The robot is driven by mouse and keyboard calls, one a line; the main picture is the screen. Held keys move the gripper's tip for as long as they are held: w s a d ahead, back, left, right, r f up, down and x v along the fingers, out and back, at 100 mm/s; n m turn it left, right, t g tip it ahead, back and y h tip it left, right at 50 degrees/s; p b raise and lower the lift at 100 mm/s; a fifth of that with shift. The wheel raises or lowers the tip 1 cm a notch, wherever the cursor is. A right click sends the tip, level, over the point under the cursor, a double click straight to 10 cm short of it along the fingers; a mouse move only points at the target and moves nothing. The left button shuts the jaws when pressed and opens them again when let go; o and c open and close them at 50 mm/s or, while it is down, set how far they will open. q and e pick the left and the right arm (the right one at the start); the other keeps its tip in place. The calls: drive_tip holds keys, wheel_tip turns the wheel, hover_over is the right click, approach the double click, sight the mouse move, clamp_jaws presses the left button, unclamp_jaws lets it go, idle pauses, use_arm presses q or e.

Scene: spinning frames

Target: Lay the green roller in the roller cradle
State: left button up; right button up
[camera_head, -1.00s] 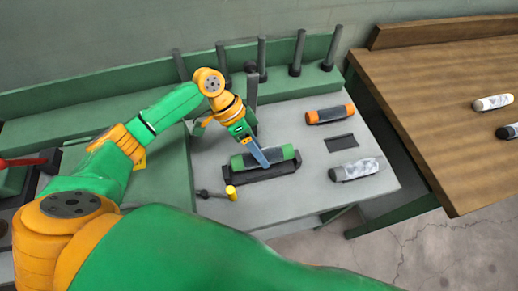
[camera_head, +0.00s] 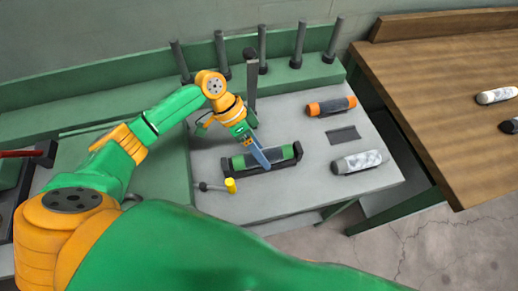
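The green roller (camera_head: 282,155) lies lengthwise in the dark roller cradle (camera_head: 298,149) on the grey bench top, between the cradle's raised ends. My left gripper (camera_head: 263,162) reaches down over the roller's middle, with its blue-grey fingers across it. It looks shut on the roller, though the far finger is hidden. Whether the roller rests fully on the cradle floor is hard to see. My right gripper is not in view.
An orange-and-black roller (camera_head: 331,106) and a whitish roller (camera_head: 359,161) lie to the right, with a dark flat plate (camera_head: 343,135) between them. A yellow-tipped tool (camera_head: 229,186) lies front left of the cradle. Upright posts (camera_head: 299,44) line the back. A wooden table (camera_head: 430,90) stands right.

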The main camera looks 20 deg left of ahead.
use_arm(q)
drive_tip(key=shift+s+f, duration=0.15)
drive_tip(key=shift+a+f, duration=0.1)
idle(0.4)
drive_tip(key=b+v, duration=0.1)
drive_tip(key=v, duration=0.6)
drive_tip(key=shift+r, duration=0.3)
drive_tip(key=shift+f, duration=0.1)
